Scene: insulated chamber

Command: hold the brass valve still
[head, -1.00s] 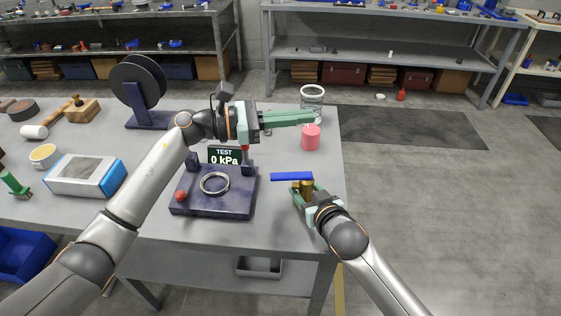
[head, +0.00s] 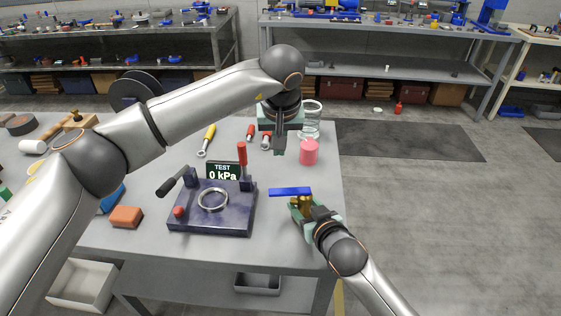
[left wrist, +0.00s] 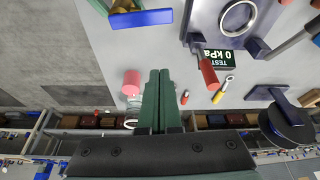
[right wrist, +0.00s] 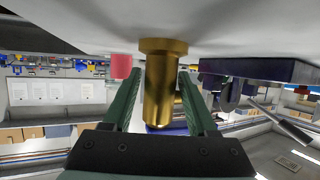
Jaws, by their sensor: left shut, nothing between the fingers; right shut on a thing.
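The brass valve (head: 304,207) with its blue lever (head: 290,192) is at the table's right front edge. My right gripper (head: 302,210) is shut on its body. In the right wrist view the brass valve (right wrist: 160,85) stands between the two green fingers, its wide flange close to the grey table surface; I cannot tell if they touch. My left gripper (head: 279,148) is shut and empty, pointing down behind the valve, left of the pink cylinder. In the left wrist view its fingers (left wrist: 158,78) are together, apart from the blue lever (left wrist: 142,18).
A dark test fixture (head: 235,220) with a metal ring (head: 213,199), red handle and "TEST 0 kPa" display (head: 223,171) stands left of the valve. A pink cylinder (head: 308,152), glass jar (head: 310,108), yellow-handled wrench (head: 207,138) and orange block (head: 126,216) are on the table.

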